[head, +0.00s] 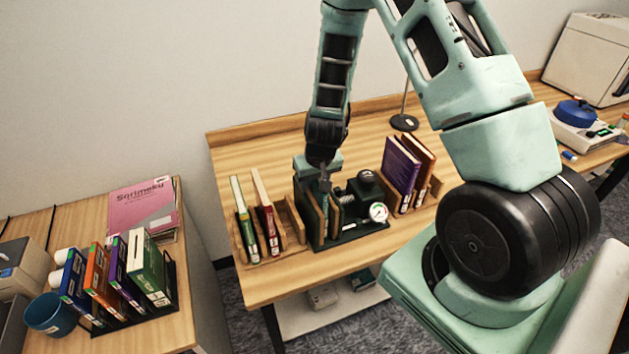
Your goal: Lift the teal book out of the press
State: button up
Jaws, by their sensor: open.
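The press stands on the middle wooden table, with a black base (350,234), a round white gauge (378,212) and upright wooden boards (334,214). A narrow dark teal edge, which seems to be the teal book (323,222), stands upright between the boards. My gripper (325,184) points down right over the press, at the top of the boards. It is open, with its fingers small and partly hidden. I cannot tell whether the fingers touch the book or stand around it.
A wooden rack with a green book (244,222) and a red book (267,217) stands left of the press. Purple (400,172) and brown (421,172) books stand to its right. The table front is clear. Another table holds several books, a pink magazine (144,209) and a blue cup (48,314).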

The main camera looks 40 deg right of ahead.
grip_shut()
jog(key=shift+d+r, duration=0.2)
jog(key=shift+d, duration=0.05)
dwell(0.5)
notch_tip(320, 180, up, 11)
jog(key=p, duration=0.9)
jog(key=shift+r, duration=0.2)
jog(key=shift+r+p, duration=0.6)
jog(key=shift+r, duration=0.55)
